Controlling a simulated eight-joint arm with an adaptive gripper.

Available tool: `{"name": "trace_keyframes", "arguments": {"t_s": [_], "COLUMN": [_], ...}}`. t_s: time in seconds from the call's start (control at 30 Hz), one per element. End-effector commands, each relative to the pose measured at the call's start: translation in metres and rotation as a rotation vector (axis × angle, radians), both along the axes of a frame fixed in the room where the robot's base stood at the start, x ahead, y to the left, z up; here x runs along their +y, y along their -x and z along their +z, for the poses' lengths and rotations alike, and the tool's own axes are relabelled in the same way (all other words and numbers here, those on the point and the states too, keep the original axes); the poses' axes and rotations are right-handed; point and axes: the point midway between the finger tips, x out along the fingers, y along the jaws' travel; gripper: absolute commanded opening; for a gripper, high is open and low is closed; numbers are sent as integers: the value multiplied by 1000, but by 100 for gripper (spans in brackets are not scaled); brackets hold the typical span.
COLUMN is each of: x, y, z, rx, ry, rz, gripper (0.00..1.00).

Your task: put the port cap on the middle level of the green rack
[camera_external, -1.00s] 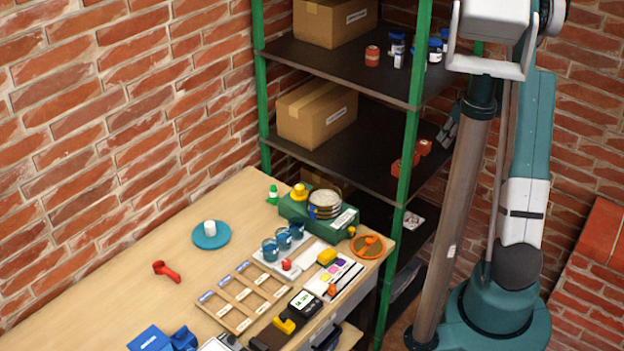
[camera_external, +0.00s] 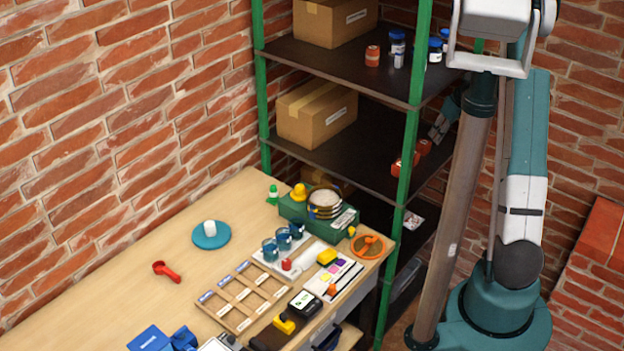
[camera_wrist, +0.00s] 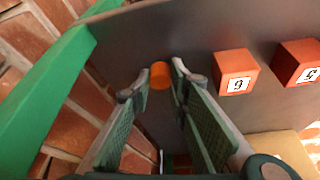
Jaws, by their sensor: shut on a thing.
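The green rack (camera_external: 404,165) stands behind the table, with dark shelves between green posts; one post also shows at the left of the wrist view (camera_wrist: 45,95). Its middle level (camera_external: 345,150) carries a cardboard box and orange blocks. My gripper (camera_external: 437,132) is at the right end of this level, partly hidden by my arm. In the wrist view my gripper (camera_wrist: 160,78) is shut on a small round orange piece, the port cap (camera_wrist: 160,75), at its fingertips. The dark shelf surface (camera_wrist: 180,40) lies beyond it. Whether the cap touches the shelf I cannot tell.
Orange numbered blocks (camera_wrist: 234,72) (camera_wrist: 298,62) sit right of the fingers. A cardboard box (camera_external: 316,112) stands at the left of the middle level. The upper level (camera_external: 340,62) holds jars and another box. The table (camera_external: 130,245) is crowded on its right side.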

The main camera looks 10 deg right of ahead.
Motion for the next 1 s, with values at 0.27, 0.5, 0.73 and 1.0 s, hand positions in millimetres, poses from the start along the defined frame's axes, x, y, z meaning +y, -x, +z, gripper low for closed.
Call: {"name": "trace_keyframes", "arguments": {"t_s": [0.27,0.5,0.73,1.0], "x": [0,0,0,-3], "y": [0,0,0,4], "z": [-3,-3,-1,12], "rx": [0,0,0,0], "ry": [0,0,0,0], "rz": [0,0,0,0], "gripper": [29,33,33,33]}}
